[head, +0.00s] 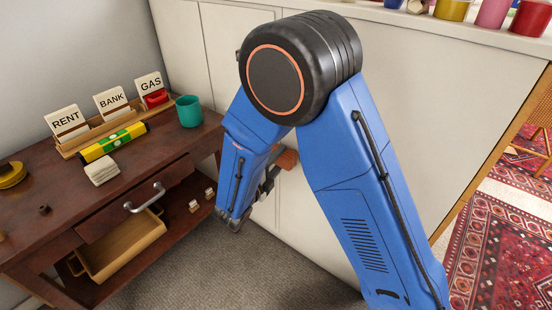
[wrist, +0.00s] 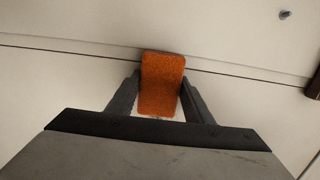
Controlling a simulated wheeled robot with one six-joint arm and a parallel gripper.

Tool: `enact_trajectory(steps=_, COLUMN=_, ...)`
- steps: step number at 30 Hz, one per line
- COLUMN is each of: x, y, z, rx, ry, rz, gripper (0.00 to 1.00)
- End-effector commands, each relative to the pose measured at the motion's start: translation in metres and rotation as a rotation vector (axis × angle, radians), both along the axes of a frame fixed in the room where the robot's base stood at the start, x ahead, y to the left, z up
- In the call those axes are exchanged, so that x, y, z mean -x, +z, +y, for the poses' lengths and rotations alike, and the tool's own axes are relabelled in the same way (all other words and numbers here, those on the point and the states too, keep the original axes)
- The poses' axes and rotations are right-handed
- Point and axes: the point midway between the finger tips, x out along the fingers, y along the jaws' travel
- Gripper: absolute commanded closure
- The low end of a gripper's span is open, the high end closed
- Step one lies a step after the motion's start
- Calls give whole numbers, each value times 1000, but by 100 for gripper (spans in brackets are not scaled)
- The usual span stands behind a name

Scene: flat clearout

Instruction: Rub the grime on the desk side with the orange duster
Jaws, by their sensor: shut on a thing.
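My gripper (wrist: 160,97) is shut on the orange duster (wrist: 161,83), a flat block standing out between the two fingers in the wrist view. The duster also shows in the head view (head: 288,159), partly behind my blue forearm, in front of the white cabinet front. I cannot tell whether it touches that front. I see no clear grime in either view; the desk side is partly hidden by my arm.
On the desk are a card rack (head: 100,133), a green-yellow level (head: 113,142), a teal cup (head: 189,111), a cream block (head: 102,171) and a yellow tape roll (head: 11,175). Paint pots (head: 492,13) line the white cabinet (head: 430,110). Grey carpet (head: 215,265) is clear.

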Motion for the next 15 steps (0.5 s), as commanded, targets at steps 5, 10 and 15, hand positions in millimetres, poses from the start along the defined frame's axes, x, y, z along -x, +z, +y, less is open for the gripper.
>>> enact_trajectory(steps=5, x=9, y=0, z=-10, rx=1, ry=-1, rz=1, gripper=71)
enact_trajectory(steps=10, x=17, y=0, z=-19, rx=1, ry=0, rz=1, gripper=71)
enact_trajectory(steps=15, x=20, y=0, z=-22, rx=1, ry=1, rz=1, gripper=71)
